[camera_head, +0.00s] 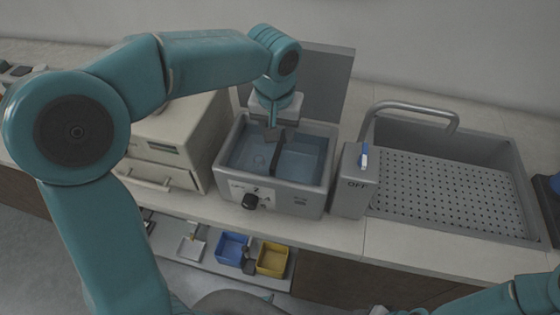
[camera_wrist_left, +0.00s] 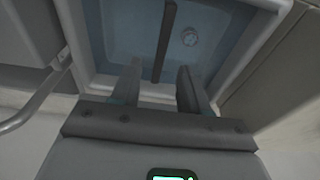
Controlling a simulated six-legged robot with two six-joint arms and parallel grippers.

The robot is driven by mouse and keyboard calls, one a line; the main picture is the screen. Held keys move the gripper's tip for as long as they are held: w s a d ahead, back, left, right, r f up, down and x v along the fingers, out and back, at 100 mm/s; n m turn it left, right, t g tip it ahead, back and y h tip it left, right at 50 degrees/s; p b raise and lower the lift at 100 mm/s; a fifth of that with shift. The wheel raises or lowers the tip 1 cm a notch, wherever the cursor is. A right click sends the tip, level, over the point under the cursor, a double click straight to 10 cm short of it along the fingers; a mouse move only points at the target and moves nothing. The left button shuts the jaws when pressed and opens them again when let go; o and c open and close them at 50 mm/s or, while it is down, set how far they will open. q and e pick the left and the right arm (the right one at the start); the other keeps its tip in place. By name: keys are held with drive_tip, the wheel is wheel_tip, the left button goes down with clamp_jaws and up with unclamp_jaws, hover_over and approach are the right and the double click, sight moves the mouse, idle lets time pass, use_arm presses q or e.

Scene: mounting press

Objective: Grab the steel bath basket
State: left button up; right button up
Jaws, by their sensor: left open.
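A grey bath (camera_head: 313,200) stands open on the counter with bluish water in it. A dark narrow bar (camera_head: 284,150), seemingly the steel basket's handle, spans the bath; the rest of the basket cannot be made out. My left gripper (camera_head: 274,122) points down over the bath and is open. In the left wrist view its two fingers (camera_wrist_left: 159,85) are apart, with the near end of the bar (camera_wrist_left: 165,38) showing between them. The bar is not gripped. My right arm enters at the lower right; its fingers cannot be made out.
The bath's raised lid (camera_head: 325,80) stands behind it. A beige cabinet (camera_head: 178,135) is close on the left. A grey switch box (camera_head: 352,185) marked OFF and a perforated sink (camera_head: 450,190) with a tap are on the right. Blue (camera_head: 233,248) and yellow (camera_head: 272,260) bins sit below.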

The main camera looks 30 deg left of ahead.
sight(278, 148)
use_arm(q)
drive_tip(key=f, duration=0.4)
drive_tip(key=shift+w+a+f, duration=0.15)
drive_tip(key=shift+w+a, duration=0.05)
drive_tip(key=shift+w, duration=0.2)
drive_tip(key=shift+s+f, duration=0.1)
drive_tip(key=shift+f, duration=0.1)
drive_tip(key=f, duration=0.5)
drive_tip(key=shift+w+a+p, duration=0.1)
drive_tip(key=shift+w+p, duration=0.2)
drive_tip(key=shift+s+r, duration=0.15)
clamp_jaws()
